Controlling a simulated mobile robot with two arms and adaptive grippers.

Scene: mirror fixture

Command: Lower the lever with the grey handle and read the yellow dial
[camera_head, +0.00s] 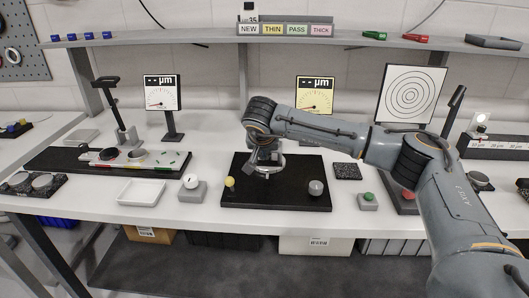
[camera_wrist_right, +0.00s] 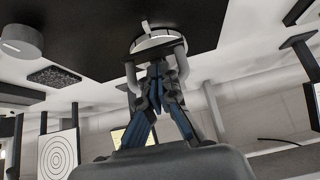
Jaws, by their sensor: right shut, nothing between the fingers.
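The yellow dial (camera_head: 315,95) stands on the bench behind my right arm, its lower part hidden; its reading window seems to show dashes. An upright lever (camera_head: 106,90) with a dark handle is at the left, and another dark upright lever (camera_head: 455,105) is at the right; I cannot tell which handle counts as grey. My right gripper (camera_head: 257,167) is shut and empty, close over the round metal fixture (camera_head: 270,171) on the black board. In the right wrist view the fingertips (camera_wrist_right: 155,68) are just beside the round fixture (camera_wrist_right: 158,40); contact is unclear. My left gripper is out of view.
The black board (camera_head: 245,200) also carries a yellow knob (camera_head: 229,182) and a grey knob (camera_head: 316,187). A white dial (camera_head: 161,92) and a ring target (camera_head: 411,95) stand behind.

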